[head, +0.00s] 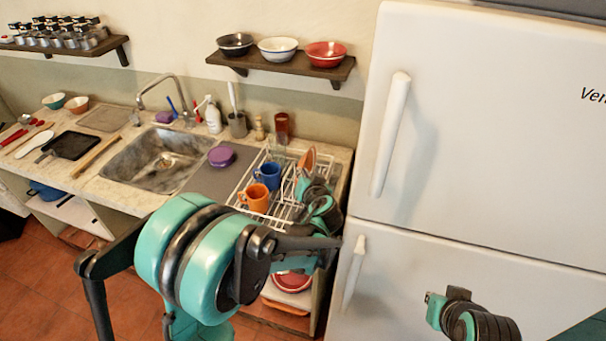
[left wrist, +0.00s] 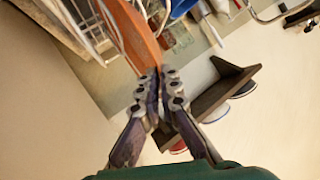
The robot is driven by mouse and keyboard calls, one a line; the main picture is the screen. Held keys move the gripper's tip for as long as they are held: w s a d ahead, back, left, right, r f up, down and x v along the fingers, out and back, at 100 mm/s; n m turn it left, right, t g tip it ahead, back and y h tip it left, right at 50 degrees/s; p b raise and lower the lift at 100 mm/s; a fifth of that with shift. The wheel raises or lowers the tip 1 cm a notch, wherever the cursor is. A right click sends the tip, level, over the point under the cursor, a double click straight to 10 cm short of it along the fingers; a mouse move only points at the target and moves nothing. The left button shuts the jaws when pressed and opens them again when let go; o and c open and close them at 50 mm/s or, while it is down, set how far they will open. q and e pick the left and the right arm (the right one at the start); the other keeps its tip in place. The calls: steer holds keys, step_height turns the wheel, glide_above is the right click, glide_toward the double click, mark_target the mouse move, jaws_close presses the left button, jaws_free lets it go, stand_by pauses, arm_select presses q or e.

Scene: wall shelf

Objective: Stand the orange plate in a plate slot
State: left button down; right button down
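The orange plate (head: 307,160) stands on edge, tilted, at the back right of the white wire dish rack (head: 243,196). In the left wrist view the orange plate (left wrist: 132,32) shows as a band running up from between my left fingertips. My left gripper (left wrist: 153,78) is shut on its rim. In the head view my left arm reaches over the rack's right side, and its wrist hides the fingertips and part of the plate. I cannot tell whether the plate's lower edge sits between the rack wires. My right gripper is out of view; only part of my right arm shows at the lower right.
An orange mug (head: 255,198) and a blue mug (head: 268,175) stand in the rack, left of the plate. A brown-red cup (head: 281,127) is behind. The white fridge (head: 470,150) closes off the right side. A wall shelf (head: 282,63) with three bowls hangs above.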

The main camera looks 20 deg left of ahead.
arm_select(q)
steer(key=c, duration=1.6)
jaws_free()
steer(key=shift+c, duration=0.2)
steer(key=shift+r, duration=0.1)
step_height(320, 180, up, 10)
steer(key=shift+s, duration=0.1)
steer(key=s+f+g+h+b, duration=0.1)
steer(key=s+f+h+b, duration=0.1)
steer(key=s+f, duration=0.3)
steer(key=s+d+f+g+h+b, duration=0.1)
steer(key=s+f, duration=0.4)
steer(key=s, duration=0.9)
steer(key=s+f+g+h+b, duration=0.2)
steer(key=s+f, duration=0.4)
steer(key=s, duration=0.4)
steer(key=shift+s+d+m+g+h+b, duration=0.15)
steer(key=shift+m+g+h+b, duration=0.25)
steer(key=shift+g+h, duration=0.25)
